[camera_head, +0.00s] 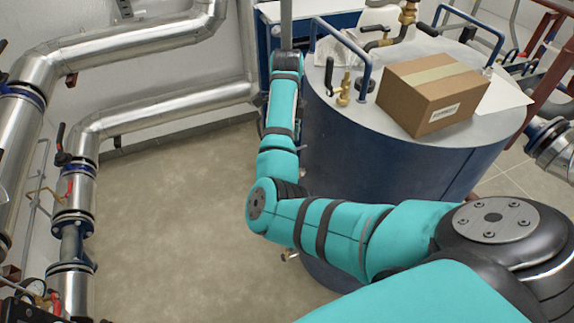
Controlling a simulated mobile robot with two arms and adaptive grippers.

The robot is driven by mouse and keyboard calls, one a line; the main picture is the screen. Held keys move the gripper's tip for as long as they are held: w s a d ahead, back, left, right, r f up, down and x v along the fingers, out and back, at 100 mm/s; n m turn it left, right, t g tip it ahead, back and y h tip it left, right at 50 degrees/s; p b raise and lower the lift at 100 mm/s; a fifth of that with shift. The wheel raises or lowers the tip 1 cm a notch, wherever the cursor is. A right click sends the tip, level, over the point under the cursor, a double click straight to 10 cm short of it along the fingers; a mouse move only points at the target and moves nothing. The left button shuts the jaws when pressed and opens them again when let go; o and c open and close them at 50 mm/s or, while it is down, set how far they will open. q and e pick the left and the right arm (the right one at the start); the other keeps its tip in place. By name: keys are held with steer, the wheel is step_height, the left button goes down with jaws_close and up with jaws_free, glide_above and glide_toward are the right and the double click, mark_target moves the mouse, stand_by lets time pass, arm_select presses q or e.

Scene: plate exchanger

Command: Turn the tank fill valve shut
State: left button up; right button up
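The tank (400,150) is a dark blue cylinder with a pale grey top, at the centre right. On its top stands a small brass valve (344,90) with an upright black lever (329,72). A larger brass fitting (407,18) with a black handle (377,43) stands at the back. I cannot tell which of these is the fill valve. My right arm reaches in from the right, bends in front of the tank and runs up along its left side. Its gripper cannot be made out beyond the wrist. My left gripper is not in view.
A cardboard box (432,91) and a white sheet (504,92) lie on the tank top. Blue rails (342,45) rise from its edge. Silver pipes (140,38) line the left wall, with a red-levered valve (71,186). The floor (175,205) between is clear.

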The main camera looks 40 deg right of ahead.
step_height(320, 180, down, 12)
steer(key=shift+r+p, duration=0.1)
steer(key=shift+p, duration=1)
jaws_close()
